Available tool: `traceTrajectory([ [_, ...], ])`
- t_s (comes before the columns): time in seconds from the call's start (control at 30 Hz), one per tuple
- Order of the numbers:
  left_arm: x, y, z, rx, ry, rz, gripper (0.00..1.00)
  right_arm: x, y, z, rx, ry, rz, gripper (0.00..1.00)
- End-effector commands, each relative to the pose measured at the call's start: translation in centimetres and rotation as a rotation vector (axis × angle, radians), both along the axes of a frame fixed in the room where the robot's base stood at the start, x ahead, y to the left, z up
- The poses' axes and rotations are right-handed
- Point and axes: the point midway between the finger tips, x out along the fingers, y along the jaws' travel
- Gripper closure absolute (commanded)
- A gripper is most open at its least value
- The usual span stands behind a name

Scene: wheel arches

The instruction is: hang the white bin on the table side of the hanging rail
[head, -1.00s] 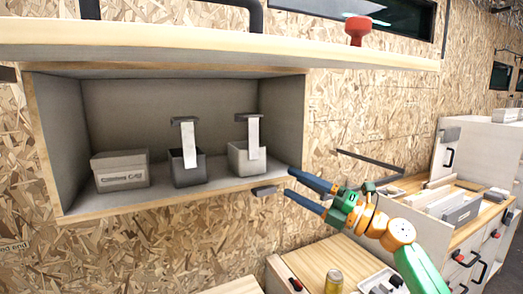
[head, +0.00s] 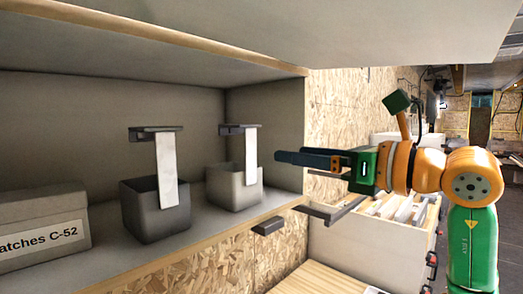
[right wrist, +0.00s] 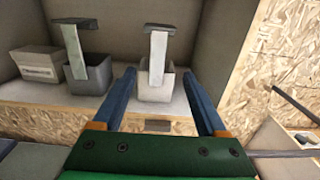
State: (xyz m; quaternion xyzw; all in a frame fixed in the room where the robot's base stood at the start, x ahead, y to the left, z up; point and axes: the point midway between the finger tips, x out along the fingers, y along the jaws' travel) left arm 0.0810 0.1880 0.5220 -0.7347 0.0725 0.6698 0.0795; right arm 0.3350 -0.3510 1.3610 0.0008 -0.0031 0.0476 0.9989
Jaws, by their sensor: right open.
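The white bin (head: 235,192) is a light grey-white open box with an upright white strap and a dark hook on top. It stands upright on the shelf floor, near the right end, and shows in the right wrist view (right wrist: 156,95). My right gripper (head: 279,157) is open and empty, to the right of the bin, its fingers pointing toward the shelf. In the right wrist view its fingers (right wrist: 157,74) lie either side of the bin; contact is not visible. A dark bar (head: 333,212), apparently the hanging rail, juts from the wall right of the shelf. My left gripper is not in view.
A dark grey bin (head: 150,212) with a similar strap stands left of the white bin. A grey labelled box (head: 45,225) is further left. The shelf's right side wall (head: 290,125) and overhead board (head: 290,30) bound the space. A wooden worktop (head: 315,280) lies below.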

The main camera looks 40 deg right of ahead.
Motion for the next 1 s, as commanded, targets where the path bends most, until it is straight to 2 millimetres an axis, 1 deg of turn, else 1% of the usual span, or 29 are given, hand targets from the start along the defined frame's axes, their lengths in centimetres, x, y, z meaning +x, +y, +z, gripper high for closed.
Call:
traceTrajectory([
  [0.1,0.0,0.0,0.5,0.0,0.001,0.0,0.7,2.0,0.3,0.2,0.001,0.002,0.004,0.25],
  [0.37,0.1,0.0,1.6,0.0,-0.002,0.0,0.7,6.4,0.8,0.2,0.002,0.004,0.006,0.25],
  [0.5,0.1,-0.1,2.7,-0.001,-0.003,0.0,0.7,8.7,0.9,0.3,0.001,0.005,0.004,0.25],
  [0.6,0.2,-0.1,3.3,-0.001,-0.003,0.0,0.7,10.1,1.1,0.4,0.001,0.003,0.004,0.25],
  [0.7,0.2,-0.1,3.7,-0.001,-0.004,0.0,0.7,11.0,1.1,0.3,0.002,0.002,0.003,0.25],
  [0.8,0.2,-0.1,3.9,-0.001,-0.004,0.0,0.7,11.6,1.2,0.2,0.002,0.002,0.003,0.25],
  [1.0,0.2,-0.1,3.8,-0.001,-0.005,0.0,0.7,11.8,1.2,0.0,0.001,0.001,0.002,0.25],
])
